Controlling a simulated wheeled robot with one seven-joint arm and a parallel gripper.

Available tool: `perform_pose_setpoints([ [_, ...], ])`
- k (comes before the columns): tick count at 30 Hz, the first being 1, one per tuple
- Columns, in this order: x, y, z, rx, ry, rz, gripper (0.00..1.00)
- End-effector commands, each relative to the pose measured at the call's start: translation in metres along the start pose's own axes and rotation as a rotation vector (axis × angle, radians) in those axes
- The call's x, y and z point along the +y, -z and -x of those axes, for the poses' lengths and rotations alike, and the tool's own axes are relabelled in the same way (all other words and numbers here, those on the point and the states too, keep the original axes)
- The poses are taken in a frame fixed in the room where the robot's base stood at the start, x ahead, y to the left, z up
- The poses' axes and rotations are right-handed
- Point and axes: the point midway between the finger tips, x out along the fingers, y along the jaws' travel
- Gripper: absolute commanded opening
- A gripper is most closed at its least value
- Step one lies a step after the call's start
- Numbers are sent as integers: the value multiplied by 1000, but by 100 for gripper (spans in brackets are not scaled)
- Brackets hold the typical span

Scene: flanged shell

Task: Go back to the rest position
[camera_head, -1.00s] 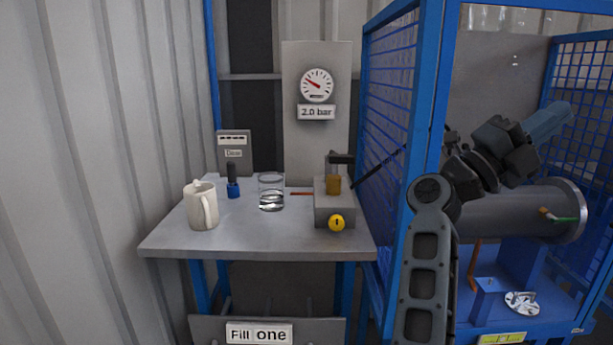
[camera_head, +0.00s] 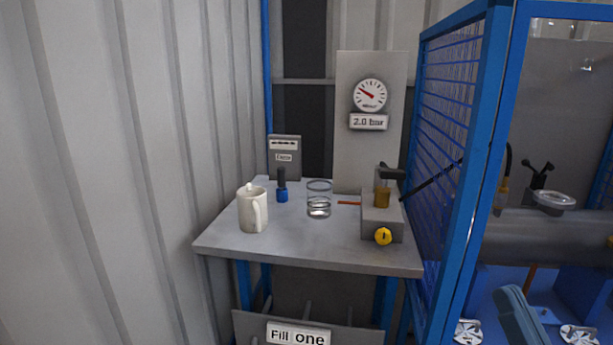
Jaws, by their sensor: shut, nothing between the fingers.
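My gripper is not in view, so its jaws do not show. A blue-grey link at the lower right edge looks like part of my own arm. The steel table (camera_head: 300,250) stands in the middle. On it are a white lidded mug (camera_head: 252,210), a small blue bottle with a dark top (camera_head: 282,190), a clear glass with liquid in it (camera_head: 319,200) and a grey block with a brass part and a yellow knob (camera_head: 381,220). All stand upright and apart from each other.
A blue mesh cage (camera_head: 470,150) stands close on the right, with a grey horizontal cylinder (camera_head: 575,232) inside. A gauge panel reading 2.0 bar (camera_head: 371,130) rises behind the table. A corrugated wall (camera_head: 110,180) closes the left. The table's front strip is clear.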

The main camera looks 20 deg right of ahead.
Motion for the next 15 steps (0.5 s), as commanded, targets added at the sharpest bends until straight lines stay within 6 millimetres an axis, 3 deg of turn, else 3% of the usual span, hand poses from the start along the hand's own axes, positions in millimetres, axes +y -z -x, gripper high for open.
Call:
perform_pose_setpoints([
  [1, -8, -2, 19, -71, 30, -1, 0],
  [8, -43, -5, 100, -365, 139, -23, 0],
  [15, -73, 14, 184, -664, 209, -60, 0],
])
